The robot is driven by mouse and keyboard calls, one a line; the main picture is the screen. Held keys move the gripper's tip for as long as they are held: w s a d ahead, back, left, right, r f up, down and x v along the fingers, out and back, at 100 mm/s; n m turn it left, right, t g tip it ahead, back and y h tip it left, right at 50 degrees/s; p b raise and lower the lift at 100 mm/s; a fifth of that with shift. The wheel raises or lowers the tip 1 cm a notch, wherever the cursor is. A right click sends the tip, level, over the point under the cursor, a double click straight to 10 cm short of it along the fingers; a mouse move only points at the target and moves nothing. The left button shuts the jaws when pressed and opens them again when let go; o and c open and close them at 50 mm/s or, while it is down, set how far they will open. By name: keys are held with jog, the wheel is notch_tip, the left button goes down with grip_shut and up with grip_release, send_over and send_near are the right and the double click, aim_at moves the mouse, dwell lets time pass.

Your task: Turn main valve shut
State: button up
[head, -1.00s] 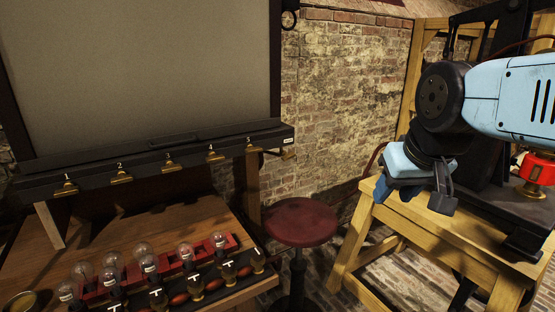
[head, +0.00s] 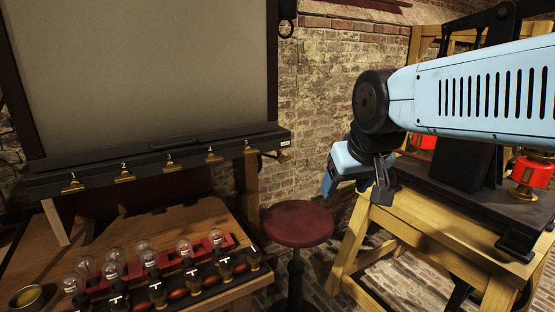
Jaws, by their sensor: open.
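A black pipe-like rail (head: 150,168) runs below the large grey panel, with several numbered brass taps along its front. At its right end, beside a small white label too small to read, is a brass fitting (head: 284,157) that looks like the main valve; how its handle is turned is not clear. My gripper (head: 352,182) is open and empty, with blue and dark parts. It hangs right of that fitting and apart from it, pointing down over the gap beside the wooden stand.
A round red stool (head: 298,223) stands below the fitting. The wooden bench (head: 205,215) at lower left holds glass bulbs (head: 145,258) in a red holder and a row of switches. A wooden stand (head: 415,222) with red-and-brass parts (head: 530,172) is at right.

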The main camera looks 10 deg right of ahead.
jog(key=shift+o, duration=1.2)
jog(key=w+d+f+n+t, duration=0.1)
jog(key=w+f+t, duration=0.1)
jog(key=w, duration=0.8)
jog(key=w+d+f+n+t, duration=0.1)
jog(key=w+d+f+t, duration=0.1)
jog(key=w, duration=0.9)
jog(key=shift+d+f+n+h, duration=0.15)
jog(key=shift+d+n+h, duration=0.05)
jog(key=shift+n+h, duration=0.2)
jog(key=n+t+y, duration=0.4)
jog(key=t+y, duration=0.3)
send_near(284, 158)
jog(key=x, duration=1.1)
jog(key=shift+w+d+f, duration=0.1)
jog(key=shift+w+f, duration=0.15)
jog(key=shift+w, duration=0.15)
